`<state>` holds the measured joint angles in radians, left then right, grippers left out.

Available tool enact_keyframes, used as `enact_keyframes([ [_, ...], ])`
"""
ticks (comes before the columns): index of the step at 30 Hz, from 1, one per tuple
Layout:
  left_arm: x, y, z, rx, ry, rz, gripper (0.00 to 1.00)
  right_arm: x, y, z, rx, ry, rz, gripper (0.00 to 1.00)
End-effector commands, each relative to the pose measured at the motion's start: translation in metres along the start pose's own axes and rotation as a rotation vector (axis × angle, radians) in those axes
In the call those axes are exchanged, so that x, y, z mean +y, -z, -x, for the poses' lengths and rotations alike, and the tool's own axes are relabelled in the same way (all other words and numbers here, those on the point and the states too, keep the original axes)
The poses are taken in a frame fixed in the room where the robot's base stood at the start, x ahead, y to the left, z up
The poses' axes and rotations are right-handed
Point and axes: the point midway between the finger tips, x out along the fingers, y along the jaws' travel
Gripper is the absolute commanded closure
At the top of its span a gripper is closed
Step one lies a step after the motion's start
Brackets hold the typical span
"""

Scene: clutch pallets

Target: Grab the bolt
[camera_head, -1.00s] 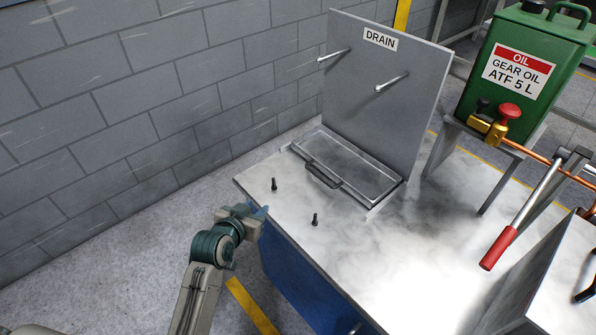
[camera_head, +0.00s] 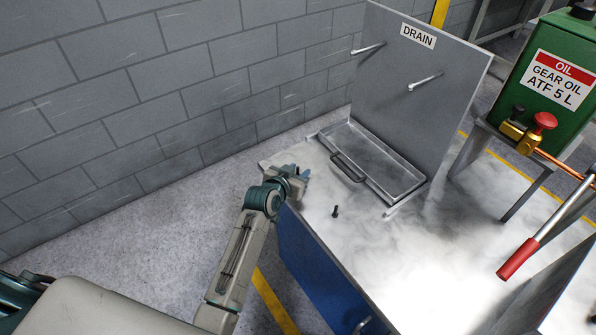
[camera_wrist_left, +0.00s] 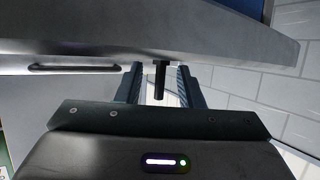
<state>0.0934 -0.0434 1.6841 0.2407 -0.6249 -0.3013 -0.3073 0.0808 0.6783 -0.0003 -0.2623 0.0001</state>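A small dark bolt (camera_head: 336,211) stands upright on the grey-white worktop (camera_head: 390,265). Another dark bolt (camera_wrist_left: 160,80) shows in the left wrist view, between the two fingers of my left gripper (camera_wrist_left: 158,84), with a gap on each side. My right gripper is in neither current view.
A metal drain tray (camera_head: 385,164) with a handle (camera_head: 347,168) lies behind the bolts, before an upright DRAIN panel (camera_head: 425,95) with two pegs. A green oil can (camera_head: 548,78) and a red-handled lever (camera_head: 517,260) are at the right. A grey block wall (camera_head: 150,100) stands behind.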

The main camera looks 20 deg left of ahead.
Motion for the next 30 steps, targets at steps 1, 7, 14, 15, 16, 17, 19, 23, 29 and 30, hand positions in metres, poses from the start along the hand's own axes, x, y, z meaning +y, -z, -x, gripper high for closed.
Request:
enact_keyframes([
  [1, 0.0000, 0.0005, -0.0035, 0.000, 0.000, 0.000, 0.66, -0.0001, -0.0006, 0.0005, -0.001, 0.000, 0.000, 0.64],
  [7, -0.0001, 0.0000, -0.0055, 0.001, 0.001, 0.000, 0.66, -0.0001, -0.0023, 0.0001, -0.004, 0.000, 0.000, 0.64],
  [14, -0.0002, -0.0002, -0.0053, 0.001, 0.001, -0.001, 0.98, -0.0002, -0.0024, 0.0001, -0.004, 0.000, 0.000, 0.64],
  [15, -0.0002, -0.0002, -0.0053, 0.001, 0.001, -0.001, 1.00, -0.0002, -0.0024, 0.0001, -0.004, 0.000, 0.000, 0.64],
  [16, -0.0002, -0.0002, -0.0053, 0.000, 0.001, -0.001, 1.00, -0.0002, -0.0024, 0.0001, -0.004, 0.000, 0.000, 0.64],
  [17, -0.0002, -0.0003, -0.0053, 0.000, 0.001, -0.001, 1.00, -0.0002, -0.0023, 0.0001, -0.003, 0.000, 0.000, 0.64],
  [19, -0.0002, -0.0002, -0.0052, 0.000, 0.001, -0.001, 1.00, -0.0002, -0.0021, 0.0001, -0.003, 0.000, 0.000, 0.64],
  [23, -0.0002, -0.0002, -0.0052, 0.000, 0.001, -0.001, 1.00, -0.0002, -0.0014, 0.0003, -0.002, 0.000, 0.000, 0.64],
  [29, -0.0002, 0.0052, -0.0033, 0.001, 0.000, -0.001, 1.00, -0.0003, -0.0005, -0.0009, 0.000, 0.000, 0.000, 0.64],
  [30, -0.0002, 0.0083, -0.0021, 0.002, 0.001, -0.002, 1.00, -0.0003, -0.0005, -0.0015, 0.001, 0.000, 0.000, 0.64],
])
